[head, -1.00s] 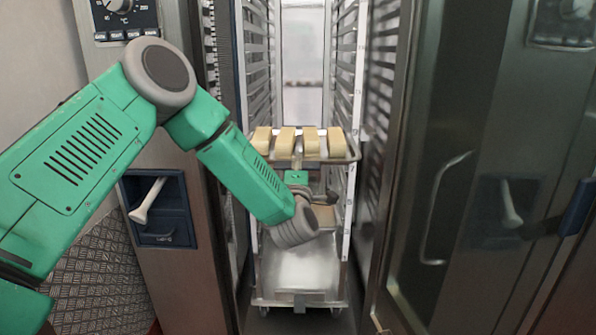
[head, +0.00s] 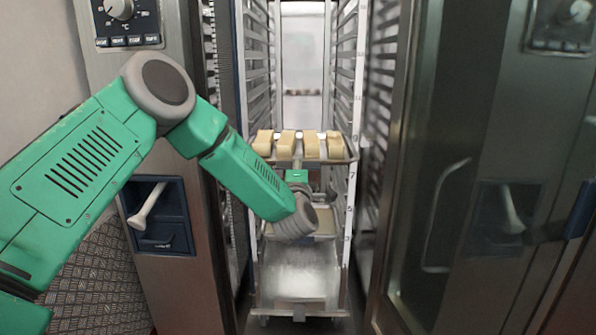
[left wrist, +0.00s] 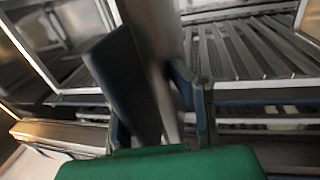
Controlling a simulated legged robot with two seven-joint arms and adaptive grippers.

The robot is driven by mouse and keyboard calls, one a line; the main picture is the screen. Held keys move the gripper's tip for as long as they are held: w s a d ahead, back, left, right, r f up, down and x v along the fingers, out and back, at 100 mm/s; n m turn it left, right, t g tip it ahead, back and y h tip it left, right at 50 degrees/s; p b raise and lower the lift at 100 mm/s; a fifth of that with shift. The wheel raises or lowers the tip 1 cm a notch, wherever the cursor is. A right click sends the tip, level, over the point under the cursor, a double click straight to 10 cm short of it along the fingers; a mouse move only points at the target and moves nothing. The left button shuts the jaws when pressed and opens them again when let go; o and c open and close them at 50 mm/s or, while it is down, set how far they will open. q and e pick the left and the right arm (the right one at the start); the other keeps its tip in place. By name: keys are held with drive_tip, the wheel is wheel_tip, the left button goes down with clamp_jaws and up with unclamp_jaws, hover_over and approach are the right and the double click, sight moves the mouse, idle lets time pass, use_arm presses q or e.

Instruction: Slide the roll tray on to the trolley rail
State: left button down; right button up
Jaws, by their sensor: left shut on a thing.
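The roll tray (head: 340,161) is level at the front of the trolley, with several pale bread rolls (head: 312,145) in a row on it. The trolley (head: 350,195) is a tall metal rack with numbered uprights and rails (head: 256,45) on both sides. My left gripper (head: 297,167) is at the tray's near edge, mostly hidden behind my wrist. In the left wrist view its two dark fingers (left wrist: 163,88) are shut on a grey metal part. Whether the tray's sides rest on the rails cannot be told. My right gripper is not in view.
The trolley stands in a narrow opening. At left is a steel panel with a knob (head: 120,9) and a white handle (head: 148,203). At right is a dark glass door (head: 450,130) with a curved handle. A lower metal shelf (head: 299,275) is empty.

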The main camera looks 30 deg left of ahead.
use_arm(q)
drive_tip(key=shift+b+x, duration=0.35)
drive_tip(key=shift+x, duration=0.95)
drive_tip(key=shift+w+a+f+b, duration=0.1)
drive_tip(key=shift+w+a+b, duration=0.55)
drive_tip(key=shift+w, duration=0.55)
drive_tip(key=shift+w+a+f+b, duration=0.1)
drive_tip(key=shift+w+a+b, duration=0.6)
drive_tip(key=shift+w, duration=0.5)
drive_tip(key=shift+w+a+f+b, duration=0.1)
drive_tip(key=shift+w+a+b, duration=0.4)
drive_tip(key=shift+w+a, duration=0.5)
drive_tip(key=shift+w, duration=0.45)
drive_tip(key=shift+r, duration=0.1)
drive_tip(key=shift+w, duration=0.1)
